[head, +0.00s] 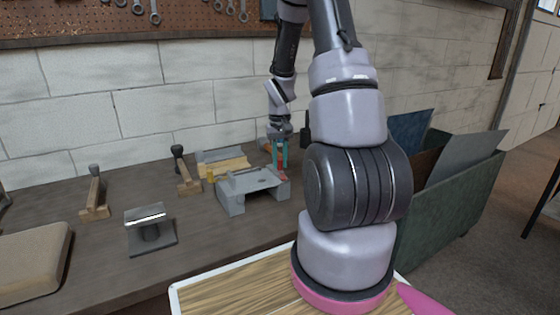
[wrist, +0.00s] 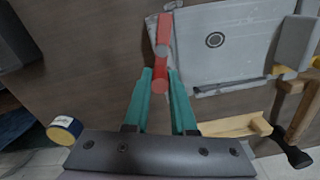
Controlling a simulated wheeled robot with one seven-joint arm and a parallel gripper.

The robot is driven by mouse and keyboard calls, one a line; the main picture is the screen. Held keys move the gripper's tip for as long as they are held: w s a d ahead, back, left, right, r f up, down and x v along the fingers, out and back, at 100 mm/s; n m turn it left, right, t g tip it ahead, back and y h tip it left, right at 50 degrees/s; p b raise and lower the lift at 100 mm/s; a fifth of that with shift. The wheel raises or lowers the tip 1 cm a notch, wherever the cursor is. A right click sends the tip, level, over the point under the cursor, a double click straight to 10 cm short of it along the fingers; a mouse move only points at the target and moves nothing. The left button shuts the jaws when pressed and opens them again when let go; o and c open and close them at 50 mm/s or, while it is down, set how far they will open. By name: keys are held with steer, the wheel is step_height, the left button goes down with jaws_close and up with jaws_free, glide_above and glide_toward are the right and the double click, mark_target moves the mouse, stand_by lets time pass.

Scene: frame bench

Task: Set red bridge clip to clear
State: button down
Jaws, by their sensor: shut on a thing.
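My gripper (head: 280,165) is over the right side of the grey bridge-shaped frame (head: 235,201) on the bench. Its teal fingers, also in the wrist view (wrist: 160,72), are shut on the red clip (wrist: 160,83). In the head view only a little of the red clip (head: 283,176) shows below the fingers. Whether the clip touches the frame, I cannot tell.
A wooden block with a grey top (head: 222,164) stands behind the frame, with a small yellow cylinder (head: 210,175) beside it. Wood-handled tools (head: 187,182) and a grey stand (head: 151,235) are to the left. A green bin with panels (head: 450,205) is at right. Bench front is clear.

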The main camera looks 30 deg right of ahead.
steer(key=n, duration=0.3)
steer(key=shift+a, duration=0.35)
steer(key=c, duration=0.7)
jaws_free()
steer(key=shift+c, duration=0.2)
step_height(320, 180, up, 11)
steer(key=shift+f, duration=0.1)
